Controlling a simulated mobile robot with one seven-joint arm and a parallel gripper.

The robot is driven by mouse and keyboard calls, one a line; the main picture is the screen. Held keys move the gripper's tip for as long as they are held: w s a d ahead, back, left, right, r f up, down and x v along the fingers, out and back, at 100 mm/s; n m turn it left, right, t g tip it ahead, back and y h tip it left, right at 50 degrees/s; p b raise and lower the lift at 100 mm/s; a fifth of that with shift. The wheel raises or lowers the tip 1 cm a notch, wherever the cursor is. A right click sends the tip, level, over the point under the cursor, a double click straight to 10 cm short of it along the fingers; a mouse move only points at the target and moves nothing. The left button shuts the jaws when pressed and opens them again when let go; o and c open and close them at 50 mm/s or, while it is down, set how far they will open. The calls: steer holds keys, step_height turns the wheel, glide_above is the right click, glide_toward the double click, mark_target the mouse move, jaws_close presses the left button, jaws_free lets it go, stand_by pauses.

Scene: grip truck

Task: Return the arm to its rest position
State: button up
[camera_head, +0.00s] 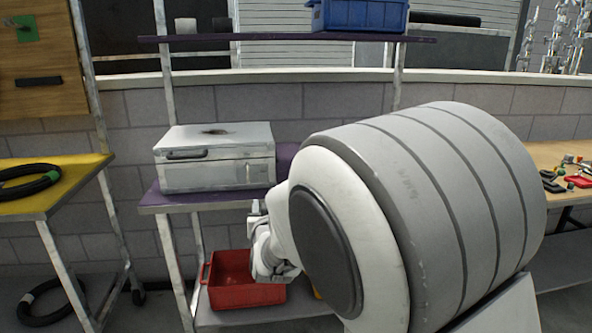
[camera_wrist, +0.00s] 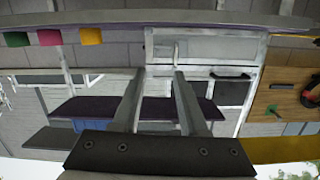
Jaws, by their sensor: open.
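My arm fills the right half of the head view, its large grey and white link hiding much of the shelf unit behind. The end of my arm (camera_head: 266,250) shows only in part, beside and in front of the red bin, and its fingers are hard to make out there. In the wrist view, which looks upside down, my gripper (camera_wrist: 158,76) has its two fingers spread apart with nothing between them. Beyond the fingers are a purple shelf (camera_wrist: 90,107) and a grey case (camera_wrist: 195,47).
A metal case (camera_head: 225,160) sits on the middle purple shelf, with a red bin (camera_head: 240,285) low below it. A blue crate (camera_head: 362,14) stands on the top shelf. A yellow table (camera_head: 60,190) with a black coil is at left; a wooden bench (camera_head: 548,152) with small items is at right.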

steer(key=s+d+r+g, duration=0.3)
steer(key=s+d+g, duration=0.2)
steer(key=s+d, duration=0.85)
steer(key=s+d+f+m+g+h, duration=0.1)
steer(key=s+d+g+h, duration=0.15)
steer(key=s+d, duration=0.55)
steer(key=s+d+f+m+g+h, duration=0.1)
steer(key=s+d+g, duration=0.25)
steer(key=s, duration=0.85)
step_height(320, 180, up, 23)
steer(key=p, duration=2.4)
steer(key=shift+w+d+r+t, duration=0.2)
steer(key=shift+w+t, duration=0.15)
steer(key=shift+t, duration=0.05)
steer(key=shift+o, duration=0.4)
